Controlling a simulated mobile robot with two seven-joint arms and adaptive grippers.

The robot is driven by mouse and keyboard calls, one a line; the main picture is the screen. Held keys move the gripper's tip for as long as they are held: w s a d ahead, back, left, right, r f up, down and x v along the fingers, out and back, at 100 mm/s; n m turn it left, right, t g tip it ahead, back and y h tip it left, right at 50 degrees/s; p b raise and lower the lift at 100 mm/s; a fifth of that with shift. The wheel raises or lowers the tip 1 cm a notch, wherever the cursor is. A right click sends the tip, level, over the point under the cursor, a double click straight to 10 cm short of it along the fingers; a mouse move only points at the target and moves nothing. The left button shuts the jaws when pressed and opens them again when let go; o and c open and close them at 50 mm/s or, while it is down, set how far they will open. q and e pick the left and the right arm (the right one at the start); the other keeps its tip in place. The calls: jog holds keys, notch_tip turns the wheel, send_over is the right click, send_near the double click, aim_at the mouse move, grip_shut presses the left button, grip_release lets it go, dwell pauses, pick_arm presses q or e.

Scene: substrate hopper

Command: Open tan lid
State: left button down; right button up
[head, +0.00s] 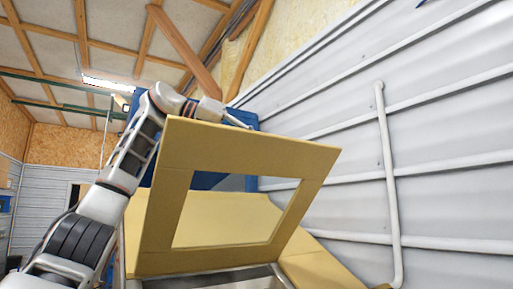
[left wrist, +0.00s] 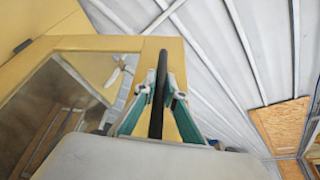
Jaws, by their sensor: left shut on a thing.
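The tan lid (head: 165,215) is a flat frame around a rectangular window, and it stands steeply raised above the tan hopper (head: 305,262) in the head view. Its frame also fills the upper left of the left wrist view (left wrist: 100,43). My left arm comes in from the left and reaches behind the lid's top edge; its fingertips are hidden there. In the left wrist view my left gripper (left wrist: 160,92) has its teal fingers on either side of a dark bar-like handle (left wrist: 157,122) by the lid's frame, shut on it. My right gripper is not in view.
A ribbed grey wall (head: 440,150) with a white pipe (head: 387,170) runs close along the right. A blue panel (head: 245,118) is behind the lid. Wooden beams (head: 183,48) and a lit lamp (head: 107,84) are overhead.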

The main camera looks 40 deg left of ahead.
pick_arm(q)
jog(key=shift+a, duration=0.1)
dwell(0.4)
jog(key=c, duration=2.1)
grip_release()
jog(key=v, duration=1.2)
